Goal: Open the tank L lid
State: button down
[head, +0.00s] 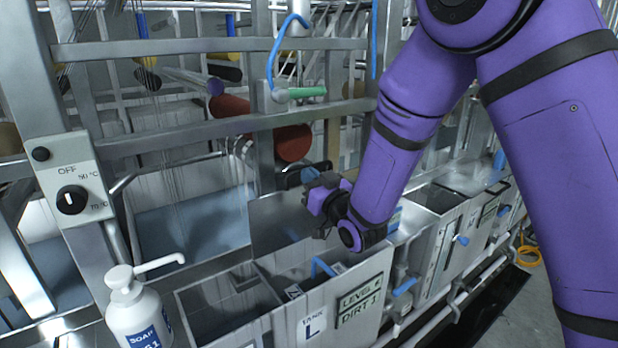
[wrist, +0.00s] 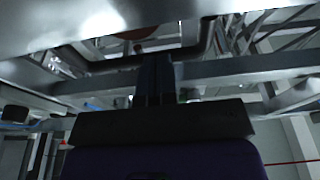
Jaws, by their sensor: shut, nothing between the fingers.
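Tank L (head: 312,327) is a grey metal tank at the bottom centre of the head view, its front marked "TANK L" beside a "LEVEL / DIRT 1" plate. Its top is uncovered and I see into it. A flat grey metal panel, seemingly the lid (head: 280,222), stands tilted up at the tank's back edge. My gripper (head: 318,200) is beside the panel's right side, above the tank; whether they touch is unclear. In the wrist view my gripper (wrist: 155,68) is shut and empty, under a blurred bright metal surface (wrist: 90,25).
A white soap bottle (head: 140,310) stands at the front left. A control box with a dial (head: 72,199) is on the left post. A metal frame rail (head: 200,133) crosses behind the tank. More tanks with blue handles (head: 462,240) continue to the right.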

jog(key=shift+g+h, duration=0.5)
jog(key=shift+g, duration=0.1)
jog(key=x, duration=0.5)
jog(key=shift+w+a+r, duration=0.1)
jog(key=shift+w+a, duration=0.05)
jog(key=shift+w, duration=0.1)
